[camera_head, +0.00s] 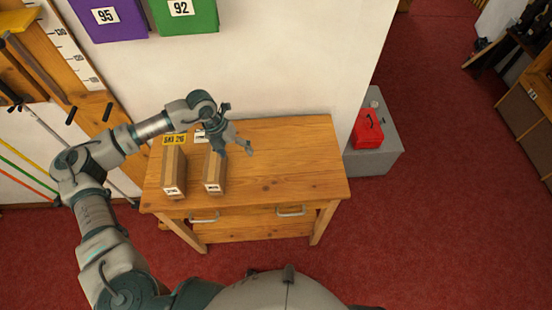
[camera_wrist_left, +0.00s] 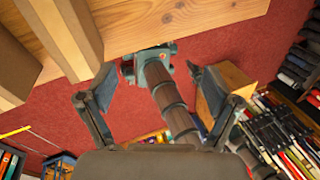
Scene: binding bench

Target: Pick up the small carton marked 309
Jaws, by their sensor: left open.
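Two narrow brown cartons stand side by side at the left of the wooden table in the head view: a left carton (camera_head: 175,168) and a right carton (camera_head: 215,170). Each has a small white label on its near end, too small to read, so I cannot tell which is marked 309. Both also show in part at the upper left of the left wrist view, one nearer the middle (camera_wrist_left: 68,35) and one at the edge (camera_wrist_left: 14,70). My left gripper (camera_head: 238,138) is open and empty, above the table by the far end of the right carton. My right gripper is not in view.
The table (camera_head: 290,160) is bare right of the cartons. Behind the cartons are a yellow sign (camera_head: 175,139) and a white label (camera_head: 201,136). A white wall stands close behind, with purple (camera_head: 108,20) and green (camera_head: 184,16) bins. A red box (camera_head: 368,129) sits on a grey cabinet (camera_head: 375,161).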

